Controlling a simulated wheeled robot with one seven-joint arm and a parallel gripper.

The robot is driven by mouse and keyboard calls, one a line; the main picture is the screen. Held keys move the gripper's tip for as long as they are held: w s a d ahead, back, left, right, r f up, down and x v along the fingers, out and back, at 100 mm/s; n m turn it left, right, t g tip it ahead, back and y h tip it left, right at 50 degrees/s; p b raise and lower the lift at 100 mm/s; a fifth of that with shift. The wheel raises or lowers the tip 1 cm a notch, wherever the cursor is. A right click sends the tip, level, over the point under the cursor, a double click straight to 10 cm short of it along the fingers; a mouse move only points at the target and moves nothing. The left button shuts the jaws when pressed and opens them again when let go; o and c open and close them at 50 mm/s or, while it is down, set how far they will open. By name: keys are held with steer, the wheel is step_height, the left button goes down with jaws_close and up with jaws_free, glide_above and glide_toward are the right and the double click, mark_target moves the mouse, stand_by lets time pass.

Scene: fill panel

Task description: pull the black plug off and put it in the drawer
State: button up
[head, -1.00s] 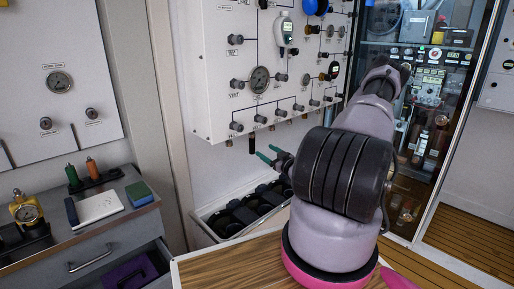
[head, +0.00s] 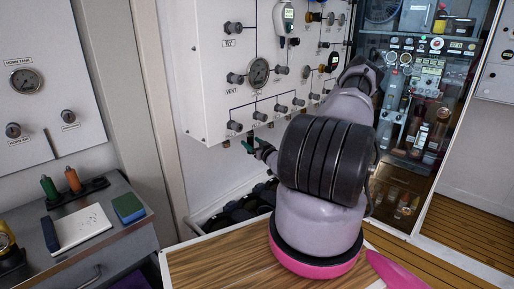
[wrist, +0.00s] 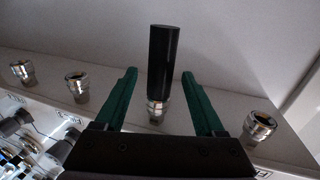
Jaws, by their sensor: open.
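The black plug (wrist: 163,62) is a dark upright cylinder in the wrist view, seated on a metal fitting on the panel's underside. My gripper (wrist: 160,75) is open, with one green finger on each side of the plug and visible gaps between. In the head view my gripper (head: 250,147) is just below the lower edge of the white panel (head: 205,75); the plug is too small to make out there. The grey cabinet's open drawer (head: 150,272) shows only a dark purple corner at the bottom of the head view.
Bare metal fittings (wrist: 77,82) stand on both sides of the plug, one (wrist: 260,122) to the right. Below the panel is a bin (head: 187,228) of black round items.

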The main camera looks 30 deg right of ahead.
steer(key=w, duration=0.4)
steer(key=shift+w+a, duration=0.2)
steer(key=shift+w, duration=0.2)
steer(key=shift+f, duration=0.1)
jaws_close()
